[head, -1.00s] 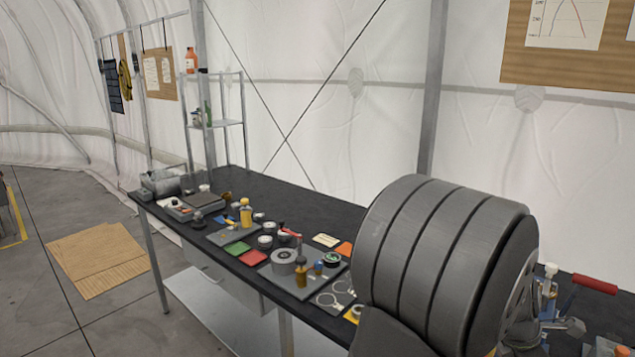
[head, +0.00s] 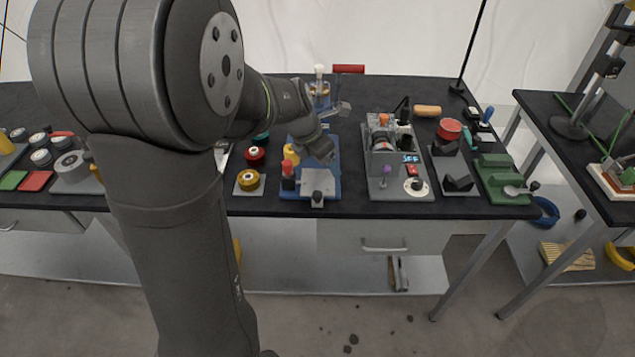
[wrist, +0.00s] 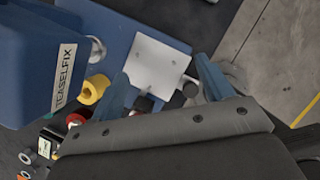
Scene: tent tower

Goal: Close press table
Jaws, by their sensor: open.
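The blue press (head: 334,181) stands on the black bench in the head view, partly hidden behind my arm. Its pale metal table plate (head: 318,182) lies at the front of the blue base, with a dark knob (head: 317,198) at its front edge. In the wrist view, the press body (wrist: 30,50) bears the word TEASELFIX, and the plate (wrist: 157,65) shows beside it with a dark knob (wrist: 190,90). My gripper (wrist: 161,70) is open, its blue fingers on either side of the plate in that picture. Contact cannot be told. In the head view my gripper (head: 320,150) is over the press.
A grey machine (head: 383,160) stands right of the press. A yellow-topped spool (head: 248,180) and a red spool (head: 255,155) are on the left. A second table (head: 575,150) stands beyond a gap.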

